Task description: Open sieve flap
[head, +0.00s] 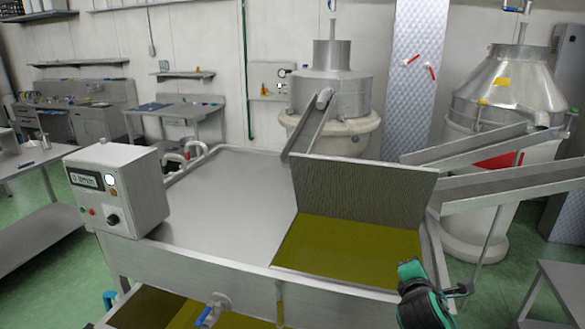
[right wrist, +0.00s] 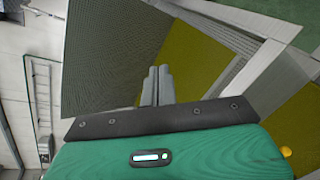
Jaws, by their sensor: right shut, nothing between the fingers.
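The sieve flap (head: 365,190) is a grey mesh panel that stands raised, leaning slightly back, at the far edge of an opening in the steel tank top. Greenish-yellow oil (head: 345,248) shows in the opening in front of it. In the right wrist view the flap (right wrist: 105,50) fills the upper left, with the oil (right wrist: 190,55) to its right. My right gripper (head: 462,289) is at the tank's right front corner, apart from the flap. Its two fingers (right wrist: 157,85) are together and empty. My left gripper is in neither view.
The steel tank top (head: 220,200) is bare left of the opening. A control box (head: 118,190) stands at its left end. Metal chutes (head: 470,147) come in from the right. A lower oil basin (head: 150,308) and a blue-handled tap (head: 212,312) are at the front.

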